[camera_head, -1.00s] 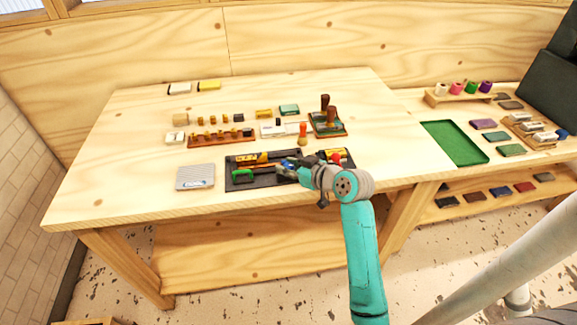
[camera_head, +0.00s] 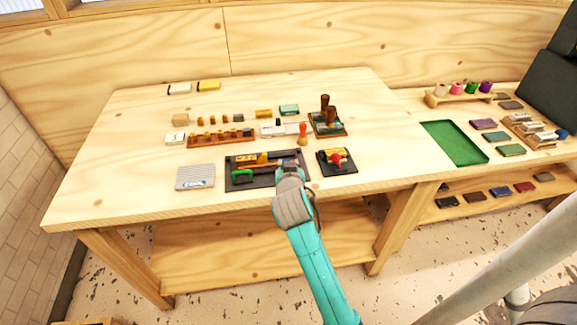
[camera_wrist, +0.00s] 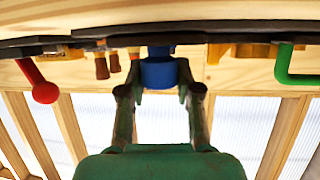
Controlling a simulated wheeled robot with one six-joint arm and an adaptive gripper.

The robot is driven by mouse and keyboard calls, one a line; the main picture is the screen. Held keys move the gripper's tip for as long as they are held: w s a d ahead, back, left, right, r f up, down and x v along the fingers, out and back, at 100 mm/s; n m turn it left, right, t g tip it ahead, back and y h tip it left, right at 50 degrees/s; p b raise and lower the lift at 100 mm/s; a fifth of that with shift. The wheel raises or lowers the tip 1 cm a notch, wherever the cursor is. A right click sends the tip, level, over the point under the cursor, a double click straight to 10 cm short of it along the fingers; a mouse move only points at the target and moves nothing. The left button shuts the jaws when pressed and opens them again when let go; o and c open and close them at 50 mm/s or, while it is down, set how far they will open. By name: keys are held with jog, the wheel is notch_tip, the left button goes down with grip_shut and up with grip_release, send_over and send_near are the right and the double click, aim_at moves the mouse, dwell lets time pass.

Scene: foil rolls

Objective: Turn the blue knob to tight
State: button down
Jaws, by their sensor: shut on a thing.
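The blue knob (camera_wrist: 159,73) stands between my two fingers in the wrist view, under the edge of a dark plate. My gripper (camera_wrist: 161,92) is shut on it, with a finger on each side. In the head view my gripper (camera_head: 289,164) is at the right part of the dark plate (camera_head: 236,186), coming in from the front edge of the table. The knob is mostly hidden behind my gripper there. I cannot read any tight mark.
A green handle (camera_head: 242,175) is on the same plate, left of my gripper. A separate dark block with a red ball lever (camera_head: 336,158) stands just to the right. A grey ribbed pad (camera_head: 195,177) lies left. A red-topped stamp (camera_head: 303,133) stands behind.

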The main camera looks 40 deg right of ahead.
jog(key=shift+f+m+g+h, duration=0.1)
jog(key=shift+m+g+h, duration=0.3)
jog(key=shift+m+g, duration=0.2)
jog(key=c, duration=0.8)
grip_release()
jog(key=shift+o, duration=0.2)
jog(key=shift+a, duration=0.1)
jog(key=v, duration=1.2)
jog(key=shift+w, duration=0.15)
